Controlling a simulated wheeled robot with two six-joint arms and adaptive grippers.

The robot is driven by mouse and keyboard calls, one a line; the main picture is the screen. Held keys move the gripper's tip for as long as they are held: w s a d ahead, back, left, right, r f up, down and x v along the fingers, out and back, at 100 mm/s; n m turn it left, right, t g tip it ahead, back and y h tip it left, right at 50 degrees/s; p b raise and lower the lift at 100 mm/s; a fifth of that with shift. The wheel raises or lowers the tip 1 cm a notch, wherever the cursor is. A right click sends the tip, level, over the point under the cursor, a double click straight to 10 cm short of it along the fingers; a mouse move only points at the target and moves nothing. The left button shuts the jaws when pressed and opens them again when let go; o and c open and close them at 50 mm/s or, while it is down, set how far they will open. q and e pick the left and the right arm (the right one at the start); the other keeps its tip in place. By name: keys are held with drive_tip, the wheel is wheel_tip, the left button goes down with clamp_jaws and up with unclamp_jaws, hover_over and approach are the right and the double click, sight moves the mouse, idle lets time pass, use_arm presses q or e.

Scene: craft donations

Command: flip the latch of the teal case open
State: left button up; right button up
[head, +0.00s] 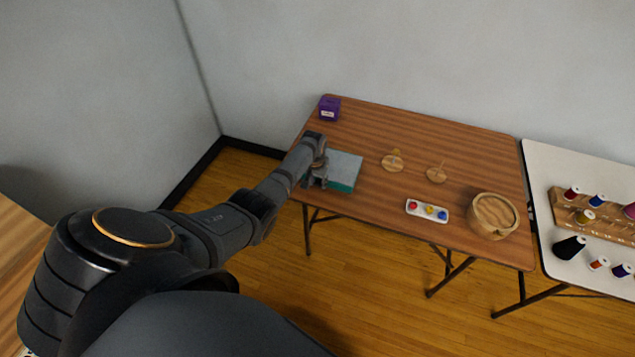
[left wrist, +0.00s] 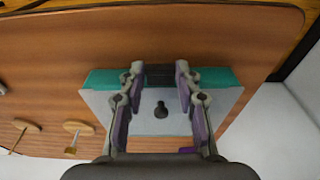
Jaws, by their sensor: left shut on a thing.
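The teal case (head: 345,170) lies on the wooden table near its left front edge, its lid a pale grey-blue. In the left wrist view the case (left wrist: 105,78) shows a teal front side, and a dark knob (left wrist: 161,109) stands on the lid. A dark latch (left wrist: 160,72) sits at the middle of the front side. My left gripper (head: 316,182) is at the front of the case. In the left wrist view its fingertips (left wrist: 160,70) are on either side of the latch, shut on it. The lid looks down. My right gripper is not in view.
A purple box (head: 330,108) stands at the back left of the table. Two wooden discs with pegs (head: 393,162) (head: 437,175), a white tray of coloured pieces (head: 427,211) and a round wooden box (head: 493,215) are to the right. A white table (head: 560,160) holds thread spools.

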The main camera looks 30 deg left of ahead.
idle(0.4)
use_arm(q)
drive_tip(key=o, duration=1.2)
drive_tip(key=shift+f, duration=0.1)
drive_tip(key=shift+c, duration=0.2)
wheel_tip(320, 180, up, 12)
drive_tip(key=s, duration=0.2)
drive_tip(key=shift+d, duration=0.2)
